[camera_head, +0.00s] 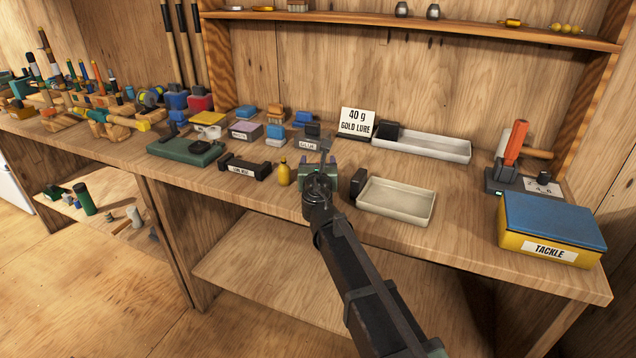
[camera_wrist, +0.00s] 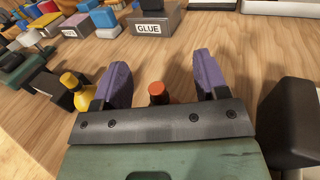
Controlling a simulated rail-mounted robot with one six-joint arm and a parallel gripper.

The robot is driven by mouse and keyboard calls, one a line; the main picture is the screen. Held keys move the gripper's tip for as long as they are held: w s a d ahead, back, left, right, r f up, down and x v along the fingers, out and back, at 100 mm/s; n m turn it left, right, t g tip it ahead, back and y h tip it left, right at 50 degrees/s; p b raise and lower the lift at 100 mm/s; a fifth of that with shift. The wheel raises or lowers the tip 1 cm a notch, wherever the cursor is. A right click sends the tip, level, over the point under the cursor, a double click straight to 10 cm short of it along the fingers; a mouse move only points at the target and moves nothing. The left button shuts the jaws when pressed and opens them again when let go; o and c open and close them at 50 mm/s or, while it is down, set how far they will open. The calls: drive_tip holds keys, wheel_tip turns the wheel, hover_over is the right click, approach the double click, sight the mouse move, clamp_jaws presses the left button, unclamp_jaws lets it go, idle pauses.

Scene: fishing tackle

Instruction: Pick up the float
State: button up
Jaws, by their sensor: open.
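My gripper (camera_head: 318,166) is over the front part of the bench, its green body and part of the arm hiding what lies beneath. In the wrist view its two purple fingers (camera_wrist: 161,68) stand wide apart. A small upright orange-red piece (camera_wrist: 158,93) shows between them, touching neither as far as I can see. Its lower part is hidden behind the gripper's dark bar. I cannot tell whether it is the float. Several upright, float-like coloured sticks (camera_head: 84,72) stand in wooden holders at the far left.
A yellow bottle (camera_head: 283,174) stands close left of my gripper, and it shows in the wrist view (camera_wrist: 78,94). A dark block (camera_head: 358,188) and cream tray (camera_head: 396,202) are close right. The GLUE box (camera_wrist: 152,19) is behind. The TACKLE box (camera_head: 550,229) stands far right.

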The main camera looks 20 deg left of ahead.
drive_tip(key=c, duration=1)
